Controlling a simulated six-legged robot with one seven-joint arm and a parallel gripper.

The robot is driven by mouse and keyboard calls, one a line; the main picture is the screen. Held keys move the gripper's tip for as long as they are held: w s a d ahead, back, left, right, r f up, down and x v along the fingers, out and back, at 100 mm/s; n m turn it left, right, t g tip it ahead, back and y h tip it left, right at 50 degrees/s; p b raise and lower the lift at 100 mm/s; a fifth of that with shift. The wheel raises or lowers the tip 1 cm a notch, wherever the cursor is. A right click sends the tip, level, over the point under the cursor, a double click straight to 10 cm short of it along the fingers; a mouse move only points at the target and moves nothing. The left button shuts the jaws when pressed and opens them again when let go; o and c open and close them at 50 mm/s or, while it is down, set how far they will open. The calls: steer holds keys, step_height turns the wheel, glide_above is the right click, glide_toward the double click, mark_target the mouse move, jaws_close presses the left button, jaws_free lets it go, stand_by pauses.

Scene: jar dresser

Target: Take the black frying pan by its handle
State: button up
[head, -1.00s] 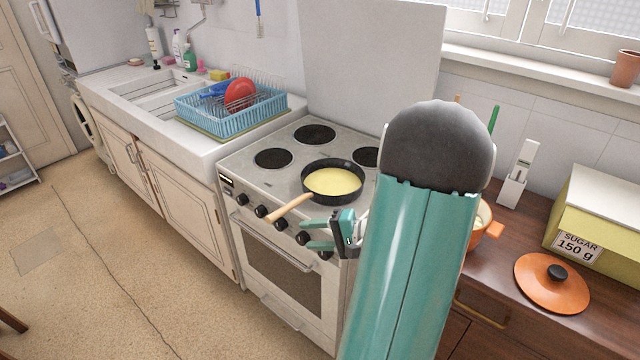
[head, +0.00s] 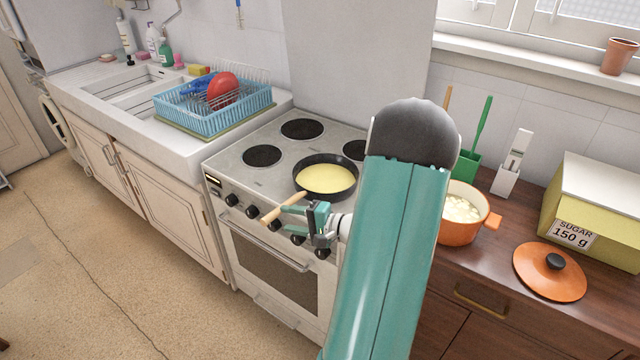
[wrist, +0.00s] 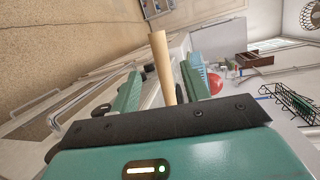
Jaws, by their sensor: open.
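The black frying pan (head: 345,194) sits on the front of the stove top, with yellow contents inside. Its light wooden handle (head: 273,214) points out past the stove's front edge, toward the lower left. My gripper (head: 291,219) is open at the handle, in front of the stove's knobs. In the wrist view the handle (wrist: 161,62) shows between the two teal fingers, closer to the right one. The jaws are apart and not closed on it. The pan's body is mostly hidden in the wrist view.
The stove (head: 232,152) has several dark burners and front knobs close to my gripper. An orange pot (head: 462,228), its lid (head: 549,272) and a sugar box (head: 600,215) are on the wooden counter at right. A blue dish rack (head: 215,118) stands at left.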

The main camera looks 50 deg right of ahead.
mark_target(277, 216)
steer(key=x, duration=0.6)
steer(key=shift+r, duration=0.2)
jaws_close()
